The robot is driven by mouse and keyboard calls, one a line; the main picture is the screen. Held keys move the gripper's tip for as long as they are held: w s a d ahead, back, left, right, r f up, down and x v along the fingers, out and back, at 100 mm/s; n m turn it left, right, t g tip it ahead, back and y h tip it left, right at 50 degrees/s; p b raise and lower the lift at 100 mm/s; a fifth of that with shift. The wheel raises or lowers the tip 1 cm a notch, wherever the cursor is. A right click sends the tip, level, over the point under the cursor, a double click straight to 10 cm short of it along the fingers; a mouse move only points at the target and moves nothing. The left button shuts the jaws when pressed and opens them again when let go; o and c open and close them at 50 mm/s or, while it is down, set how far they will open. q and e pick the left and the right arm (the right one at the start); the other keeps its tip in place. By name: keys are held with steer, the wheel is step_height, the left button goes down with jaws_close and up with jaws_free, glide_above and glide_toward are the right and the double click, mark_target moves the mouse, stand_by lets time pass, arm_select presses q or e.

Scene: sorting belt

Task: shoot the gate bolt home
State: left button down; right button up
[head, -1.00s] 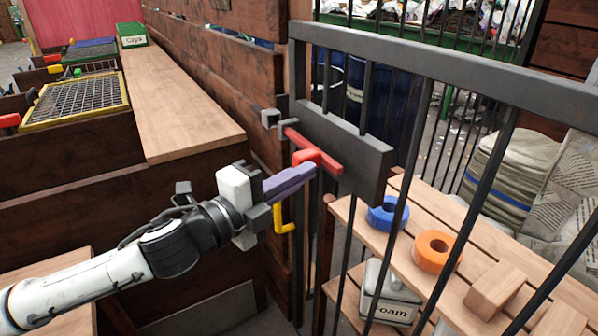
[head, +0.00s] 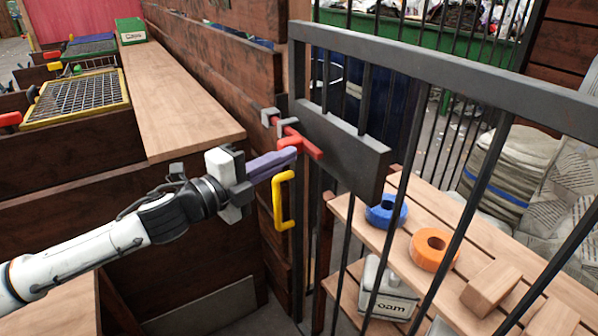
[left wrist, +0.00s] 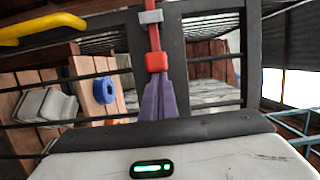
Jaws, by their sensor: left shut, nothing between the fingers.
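The red bolt (head: 312,148) lies across the dark gate plate (head: 345,150). Its far end runs through the grey brackets (head: 270,115) at the post side of the gate. In the left wrist view the red bar (left wrist: 153,38) passes through a grey bracket (left wrist: 150,17), with its red knob (left wrist: 157,62) nearest me. My left gripper (head: 292,154) is shut and empty. Its purple fingertips are at the knob, seeming to touch it; they also show in the left wrist view (left wrist: 158,84). How deep the bolt tip sits is partly hidden. My right gripper is not in view.
A yellow handle (head: 283,200) hangs just below my left fingers. The barred gate (head: 440,68) stands at right, with a slatted shelf (head: 400,235) holding a blue ring (head: 386,212) and an orange ring (head: 434,250) behind it. A wooden counter (head: 175,100) lies at left.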

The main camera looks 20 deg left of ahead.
arm_select(q)
steer(key=shift+w+a+r, duration=0.1)
steer(key=shift+w+a, duration=0.05)
steer(key=shift+a, duration=0.1)
steer(key=s+d, duration=0.1)
steer(key=d, duration=0.1)
steer(key=s+d+p, duration=0.1)
steer(key=d, duration=0.1)
steer(key=shift+s+r+p, duration=0.1)
steer(key=shift+s+p, duration=0.2)
steer(key=shift+s, duration=0.1)
steer(key=b, duration=0.4)
glide_toward(317, 155)
steer(key=v, duration=0.6)
steer(key=shift+a+f, duration=0.2)
steer(key=shift+f, duration=0.05)
steer(key=shift+f, duration=0.1)
